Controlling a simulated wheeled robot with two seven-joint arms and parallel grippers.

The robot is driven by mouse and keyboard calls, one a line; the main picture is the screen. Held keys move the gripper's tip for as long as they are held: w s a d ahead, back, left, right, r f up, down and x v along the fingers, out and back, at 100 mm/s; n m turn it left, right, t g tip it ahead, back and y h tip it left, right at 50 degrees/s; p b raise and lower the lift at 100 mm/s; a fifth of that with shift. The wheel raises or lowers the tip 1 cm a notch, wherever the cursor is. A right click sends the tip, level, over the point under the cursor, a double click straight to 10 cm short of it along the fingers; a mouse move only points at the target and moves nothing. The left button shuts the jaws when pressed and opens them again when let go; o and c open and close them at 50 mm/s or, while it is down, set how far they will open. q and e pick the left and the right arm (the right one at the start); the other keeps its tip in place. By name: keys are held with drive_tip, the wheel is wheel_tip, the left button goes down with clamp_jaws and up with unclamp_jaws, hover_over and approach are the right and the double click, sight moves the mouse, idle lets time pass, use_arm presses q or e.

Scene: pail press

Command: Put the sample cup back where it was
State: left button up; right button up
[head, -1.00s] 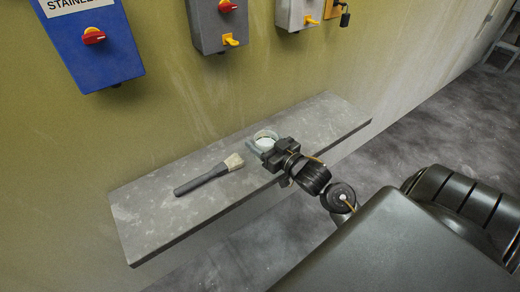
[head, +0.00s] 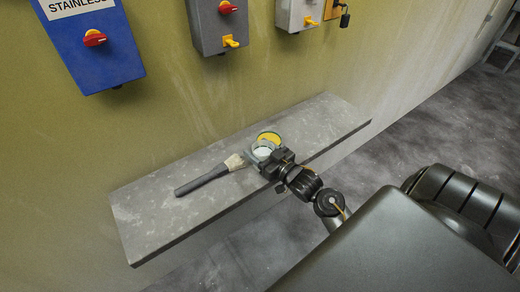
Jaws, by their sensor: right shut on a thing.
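The sample cup (head: 262,152) is a small pale round cup with white inside. My right gripper (head: 272,161) is shut on it above or on the grey shelf (head: 150,226); I cannot tell whether the cup touches the shelf. A round yellow patch with a pale rim (head: 269,138) shows just behind the cup, towards the wall. The cup and my gripper hide part of its near edge. My left gripper is not in view.
A brush with a dark handle (head: 201,182) lies on the shelf, its bristles close beside the cup's left side. Switch boxes, one blue (head: 95,65) and one grey (head: 220,20), hang on the wall above. The shelf's left end and right end are clear.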

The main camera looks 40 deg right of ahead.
drive_tip(key=o, duration=1.2)
